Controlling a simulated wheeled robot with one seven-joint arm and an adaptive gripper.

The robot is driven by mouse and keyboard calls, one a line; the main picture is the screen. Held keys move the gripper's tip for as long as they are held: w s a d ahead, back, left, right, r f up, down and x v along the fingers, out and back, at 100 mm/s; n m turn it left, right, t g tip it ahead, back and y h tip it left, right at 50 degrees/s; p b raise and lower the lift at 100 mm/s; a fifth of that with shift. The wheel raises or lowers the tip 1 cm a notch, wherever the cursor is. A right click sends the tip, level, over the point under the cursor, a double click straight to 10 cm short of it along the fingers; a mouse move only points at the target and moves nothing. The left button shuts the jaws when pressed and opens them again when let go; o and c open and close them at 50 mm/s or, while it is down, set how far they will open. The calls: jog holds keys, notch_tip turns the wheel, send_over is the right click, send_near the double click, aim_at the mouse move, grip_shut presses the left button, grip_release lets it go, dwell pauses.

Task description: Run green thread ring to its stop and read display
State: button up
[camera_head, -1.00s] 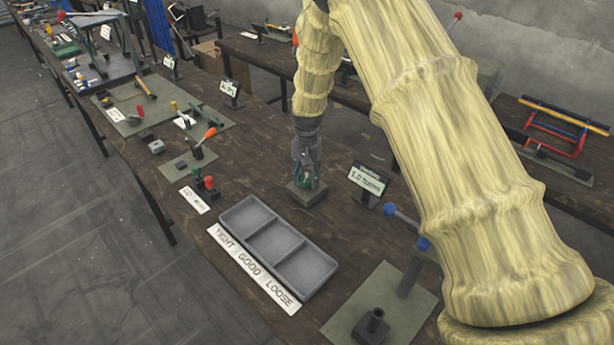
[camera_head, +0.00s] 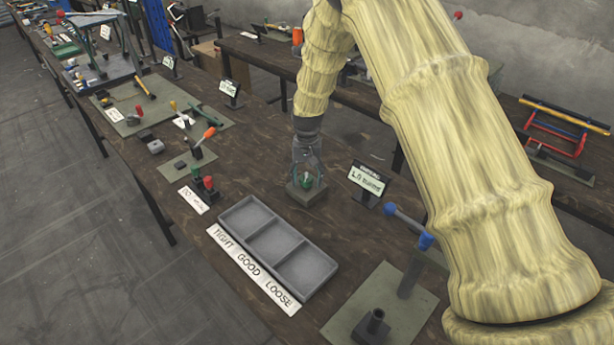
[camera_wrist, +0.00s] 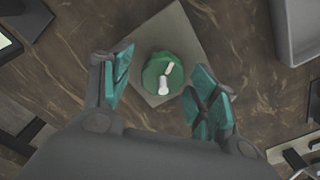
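The green thread ring (camera_wrist: 157,72) sits on a small grey square base (camera_wrist: 182,34), with a pale post and pointer on top in the wrist view. In the head view the ring (camera_head: 306,181) shows small between my fingers. My gripper (camera_wrist: 162,78) is open, with one teal-padded finger on each side of the ring and a gap to both. The display (camera_head: 367,180) stands on the bench just right of the base. Its text ends in "turns"; the number looks like 1 point something but is too small to read surely.
A grey three-compartment tray (camera_head: 277,244) with a label strip reading TIGHT, GOOD, LOOSE (camera_head: 253,270) lies in front. Red and green handled pieces (camera_head: 207,185) stand to the left.

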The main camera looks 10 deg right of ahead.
aim_at(308, 177)
jog(key=shift+r, duration=0.2)
notch_tip(308, 177, up, 12)
jog(key=shift+f, duration=0.15)
dwell(0.5)
jog(key=shift+s+d, duration=0.1)
dwell(0.7)
